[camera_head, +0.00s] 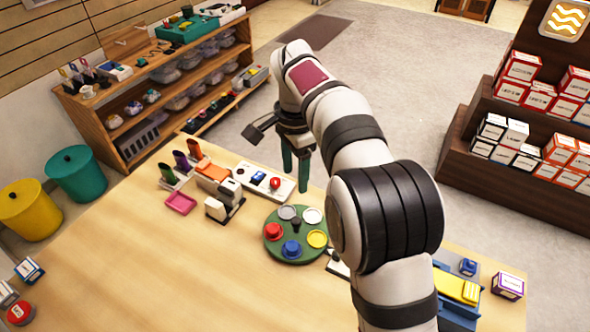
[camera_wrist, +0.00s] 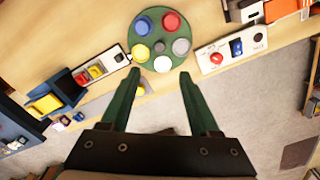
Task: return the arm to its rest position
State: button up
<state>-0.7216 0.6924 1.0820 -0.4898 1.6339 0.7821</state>
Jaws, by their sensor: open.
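My gripper (camera_head: 295,168) points downward at the far edge of the wooden table (camera_head: 190,270), with its two green fingers apart. In the wrist view the gripper (camera_wrist: 159,74) is open, and nothing shows between the fingers. The fingertips appear just short of a round green board (camera_wrist: 147,20) with coloured round pieces. My white and black arm stretches across the right of the head view and hides part of the table.
The green board (camera_head: 273,252), a white panel with red and blue parts (camera_head: 265,181), and a blue tray (camera_head: 455,312) stand on the table. Wooden shelves (camera_head: 120,140) stand at the left, a box display (camera_head: 520,190) at the right.

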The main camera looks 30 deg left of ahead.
dwell(0.4)
jog(key=s+d+r, duration=0.2)
jog(key=s+d, duration=0.1)
jog(key=d, duration=0.4)
jog(key=s+d+r+y, duration=0.1)
jog(key=s+d+r, duration=0.15)
jog(key=d, duration=0.55)
jog(key=s+d+r, duration=0.1)
jog(key=s+d, duration=0.3)
jog(key=d, duration=0.3)
jog(key=s+d+f, duration=0.2)
jog(key=s+d, duration=0.1)
jog(key=s, duration=0.4)
jog(key=s+d+f, duration=0.3)
jog(key=s+d, duration=0.1)
jog(key=s, duration=0.4)
jog(key=shift+d+f+n+y, duration=0.15)
jog(key=shift+f+n+y, duration=0.2)
jog(key=shift+n+y, duration=0.05)
jog(key=shift+w, duration=0.1)
